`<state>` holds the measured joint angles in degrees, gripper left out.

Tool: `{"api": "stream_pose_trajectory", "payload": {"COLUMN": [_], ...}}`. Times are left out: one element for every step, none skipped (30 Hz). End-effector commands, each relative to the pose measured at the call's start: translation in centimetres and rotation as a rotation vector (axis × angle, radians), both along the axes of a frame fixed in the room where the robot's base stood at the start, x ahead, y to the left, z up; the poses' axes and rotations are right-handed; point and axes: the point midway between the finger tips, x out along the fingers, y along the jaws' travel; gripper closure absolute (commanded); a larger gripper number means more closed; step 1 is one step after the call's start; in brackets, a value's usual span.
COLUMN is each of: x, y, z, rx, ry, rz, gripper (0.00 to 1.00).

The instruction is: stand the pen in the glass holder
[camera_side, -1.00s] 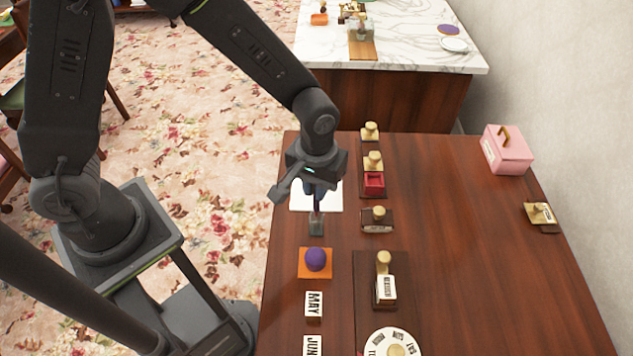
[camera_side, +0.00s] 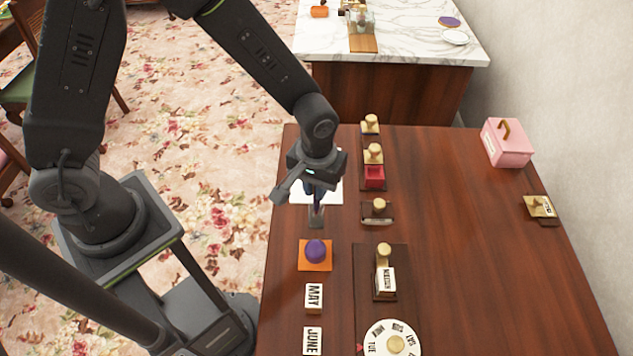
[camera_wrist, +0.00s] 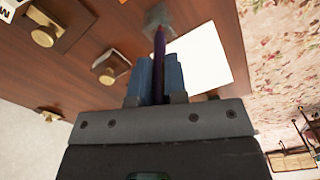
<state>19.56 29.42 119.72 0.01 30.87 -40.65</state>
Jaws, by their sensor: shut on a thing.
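My gripper (camera_side: 316,190) is shut on a dark purple pen and points down over the left part of the brown table. In the wrist view the pen (camera_wrist: 159,62) stands out between the two blue fingers of my gripper (camera_wrist: 159,80). The small grey glass holder (camera_side: 316,217) stands on the table directly below my gripper; it also shows at the top of the wrist view (camera_wrist: 159,16). The pen's lower end meets the holder's outline in both views. I cannot tell how far it is inside. My gripper hides the pen's upper part in the side view.
White paper (camera_side: 331,190) lies behind the holder. Several stamps, one a wooden-handled stamp (camera_side: 378,210), stand to the right.

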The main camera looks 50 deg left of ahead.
Motion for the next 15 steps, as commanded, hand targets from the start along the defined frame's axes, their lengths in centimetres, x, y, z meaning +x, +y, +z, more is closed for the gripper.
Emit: {"api": "stream_pose_trajectory", "payload": {"x": [0.0, 0.0, 0.0, 0.0, 0.0, 0.0, 0.0, 0.0, 0.0, 0.0, 0.0, 0.0, 0.0, 0.0, 0.0], "y": [0.0, 0.0, 0.0, 0.0, 0.0, 0.0, 0.0, 0.0, 0.0, 0.0, 0.0, 0.0, 0.0, 0.0, 0.0], "z": [-0.1, -0.2, -0.3, -0.4, -0.5, -0.6, -0.6, -0.7, -0.8, -0.9, -0.9, -1.0, -1.1, -1.2, -1.3], "rx": [0.000, 0.000, 0.000, 0.000, 0.000, 0.000, 0.001, 0.001, 0.001, 0.001, 0.001, 0.001, 0.001, 0.001, 0.000], "ry": [0.000, 0.000, 0.000, 0.000, 0.000, 0.000, 0.001, 0.001, 0.001, 0.001, 0.001, 0.001, 0.001, 0.001, 0.000], "rz": [0.000, 0.000, 0.000, 0.000, 0.000, 0.000, 0.000, 0.000, 0.000, 0.000, 0.000, 0.000, 0.000, 0.000, 0.000], "gripper": [1.00, 1.00, 1.00, 1.00, 1.00, 1.00, 1.00, 1.00, 1.00, 1.00, 1.00, 1.00, 1.00, 1.00, 1.00]}}
